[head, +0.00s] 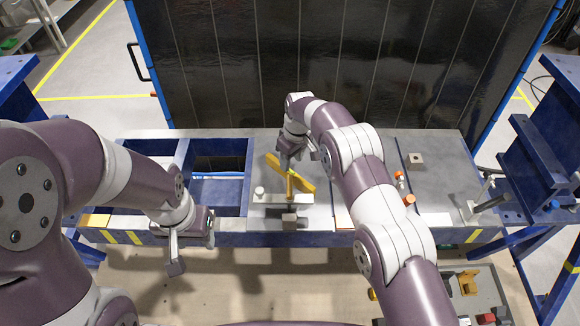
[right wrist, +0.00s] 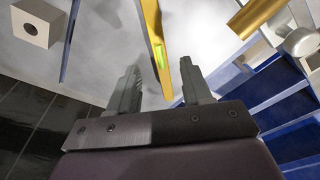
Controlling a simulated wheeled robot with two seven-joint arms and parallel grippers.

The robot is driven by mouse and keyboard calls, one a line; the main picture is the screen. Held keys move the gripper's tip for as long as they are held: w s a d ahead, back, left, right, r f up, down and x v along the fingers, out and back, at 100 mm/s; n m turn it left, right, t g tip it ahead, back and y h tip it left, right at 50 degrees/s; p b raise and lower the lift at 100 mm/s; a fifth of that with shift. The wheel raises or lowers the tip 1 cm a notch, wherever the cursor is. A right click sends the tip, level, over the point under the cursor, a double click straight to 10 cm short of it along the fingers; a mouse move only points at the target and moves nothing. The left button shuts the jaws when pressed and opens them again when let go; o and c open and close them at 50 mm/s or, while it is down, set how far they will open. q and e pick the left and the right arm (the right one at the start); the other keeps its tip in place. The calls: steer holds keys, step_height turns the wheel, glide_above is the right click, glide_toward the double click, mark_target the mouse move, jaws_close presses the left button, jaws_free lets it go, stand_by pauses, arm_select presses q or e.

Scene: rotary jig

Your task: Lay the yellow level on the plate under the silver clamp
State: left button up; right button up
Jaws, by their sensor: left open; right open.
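The yellow level (head: 304,184) lies diagonally on the grey work surface, partly behind my right gripper (head: 288,166). In the right wrist view the level (right wrist: 153,30) shows a green vial, and its end points between my open fingers (right wrist: 160,85); I see a gap on both sides. A short yellow piece (head: 291,186) stands near it. A silver fixture with a pale round knob (head: 259,192) is just in front; its knob also shows in the right wrist view (right wrist: 301,42). I cannot tell whether this is the silver clamp. My left gripper (head: 176,256) is open and empty at the table's front edge.
Blue-framed open bays (head: 219,188) lie on the left. A holed block (head: 416,158) and orange-topped parts (head: 409,200) are on the right, with a dark-handled fixture (head: 490,203) near the right end. A dark panel (head: 330,60) stands behind.

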mark_target(293, 173)
steer(key=s+d+r+m+p, duration=0.25)
steer(key=d+r, duration=0.25)
steer(key=r, duration=0.5)
steer(key=s+d+r+m, duration=0.3)
steer(key=s+d+r, duration=0.35)
steer(key=s, duration=0.45)
steer(key=s+d+m+h, duration=0.1)
steer(key=s+d+m, duration=0.15)
steer(key=s, duration=0.75)
steer(key=s+d+m, duration=0.1)
steer(key=s+d, duration=0.3)
steer(key=s, duration=0.5)
arm_select(q)
step_height(293, 173, down, 13)
steer(key=b, duration=1.6)
steer(key=shift+r, duration=0.2)
arm_select(e)
step_height(293, 173, down, 15)
steer(key=shift+w+a+f+t, duration=0.2)
steer(key=shift+t, duration=0.1)
